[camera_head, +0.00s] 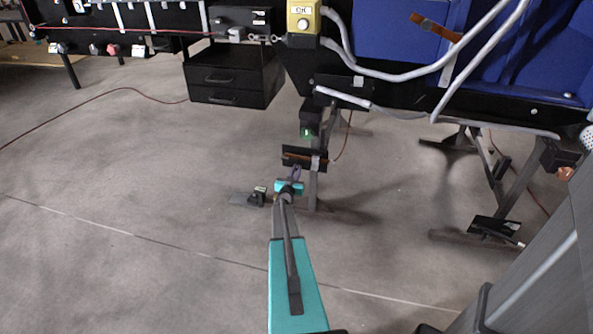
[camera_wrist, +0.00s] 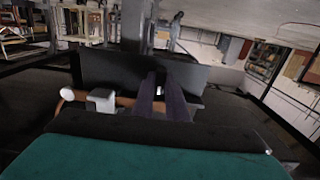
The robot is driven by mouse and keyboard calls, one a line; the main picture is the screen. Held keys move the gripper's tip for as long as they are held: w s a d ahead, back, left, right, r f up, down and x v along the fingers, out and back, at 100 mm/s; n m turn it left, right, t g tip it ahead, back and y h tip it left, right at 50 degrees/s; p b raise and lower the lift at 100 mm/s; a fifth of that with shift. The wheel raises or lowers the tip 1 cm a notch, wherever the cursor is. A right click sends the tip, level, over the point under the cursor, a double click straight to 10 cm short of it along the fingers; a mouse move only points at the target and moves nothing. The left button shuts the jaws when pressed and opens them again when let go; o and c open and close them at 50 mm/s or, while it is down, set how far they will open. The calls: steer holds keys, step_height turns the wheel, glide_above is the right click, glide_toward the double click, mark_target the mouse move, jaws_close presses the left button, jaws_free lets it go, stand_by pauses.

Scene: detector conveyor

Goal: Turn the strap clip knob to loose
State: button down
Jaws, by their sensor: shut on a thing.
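A dark plate (camera_head: 291,153) with an orange-brown strap across it and a small grey clip block (camera_head: 316,165) is on the conveyor stand's leg. My gripper (camera_head: 296,172) reaches up to this plate, left of the block. In the wrist view, the same plate (camera_wrist: 110,68) stands across the middle, with the grey block (camera_wrist: 102,98) and a pale round end (camera_wrist: 67,94) to the left. My gripper's purple-grey fingers (camera_wrist: 164,88) are shut on the strap clip knob at the plate. The knob is mostly hidden between them, so its turn position cannot be told.
The conveyor's blue body (camera_head: 400,35) with pale hoses (camera_head: 400,75) is above and behind. Another dark plate (camera_head: 495,228) is low on the right. Open floor lies to the left.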

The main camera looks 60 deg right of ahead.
steer(key=shift+s+f, duration=0.1)
steer(key=c, duration=1.8)
jaws_free()
steer(key=shift+o, duration=0.2)
steer(key=shift+a, duration=0.1)
steer(key=v, duration=1.3)
steer(key=shift+a, duration=0.25)
